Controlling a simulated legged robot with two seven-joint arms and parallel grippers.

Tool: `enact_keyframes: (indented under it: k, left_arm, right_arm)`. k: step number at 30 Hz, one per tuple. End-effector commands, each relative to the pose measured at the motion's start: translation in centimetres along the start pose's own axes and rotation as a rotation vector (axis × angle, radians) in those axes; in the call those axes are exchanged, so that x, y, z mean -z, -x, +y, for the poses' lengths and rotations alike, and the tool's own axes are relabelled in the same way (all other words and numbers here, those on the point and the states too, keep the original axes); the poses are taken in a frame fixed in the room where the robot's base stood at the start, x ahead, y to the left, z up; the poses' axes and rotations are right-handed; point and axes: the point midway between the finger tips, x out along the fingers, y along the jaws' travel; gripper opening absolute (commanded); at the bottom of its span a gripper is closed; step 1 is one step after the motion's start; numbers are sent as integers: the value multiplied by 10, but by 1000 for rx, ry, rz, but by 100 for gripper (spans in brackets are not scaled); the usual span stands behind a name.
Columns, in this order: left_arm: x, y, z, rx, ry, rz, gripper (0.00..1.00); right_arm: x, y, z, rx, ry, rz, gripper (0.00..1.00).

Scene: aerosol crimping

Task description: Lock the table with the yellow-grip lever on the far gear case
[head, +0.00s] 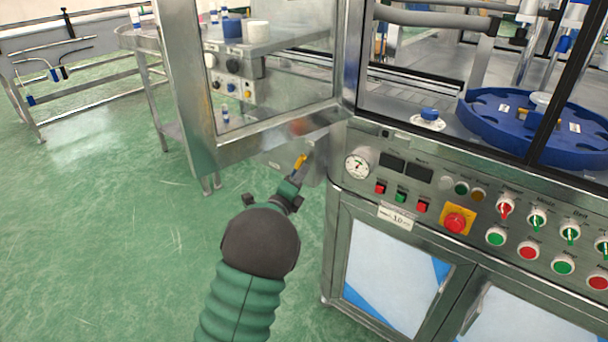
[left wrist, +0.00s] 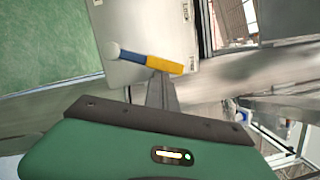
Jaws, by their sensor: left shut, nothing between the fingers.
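The yellow-grip lever (head: 301,160) sticks out from the side of the machine, below the glass guard. In the left wrist view the lever (left wrist: 165,64) shows a yellow grip, a blue section and a pale round end, in front of the pale gear case (left wrist: 140,22). My left gripper (head: 296,178) is shut and empty, its tip right at the lever; its fingers (left wrist: 160,90) reach up to the yellow grip. I cannot tell whether they touch it. The blue round table (head: 480,118) lies inside the machine at right. My right gripper is not in view.
The control panel (head: 375,208) with buttons and a red emergency stop (head: 455,222) lies right of my left arm. The metal-framed glass guard (head: 270,125) stands above the lever. Green floor (head: 110,230) is clear at left.

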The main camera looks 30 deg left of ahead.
Motion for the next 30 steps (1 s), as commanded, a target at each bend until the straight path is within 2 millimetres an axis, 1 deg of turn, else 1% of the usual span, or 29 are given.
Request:
enact_keyframes:
  k: [1,5,9,19,25,30]
  left_arm:
    - [-4,-1,-4,-4,17,-3,0]
    - [-11,-2,-7,-22,90,-3,0]
    - [-21,-5,-11,-51,206,-3,0]
    - [-46,-11,-10,-127,510,-3,0]
    - [-58,-14,-3,-170,675,-3,0]
    - [-64,-16,3,-168,669,-1,0]
  right_arm:
    - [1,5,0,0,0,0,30]
    - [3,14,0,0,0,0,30]
    - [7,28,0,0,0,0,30]
    - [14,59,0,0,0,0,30]
    - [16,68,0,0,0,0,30]
    - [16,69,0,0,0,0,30]
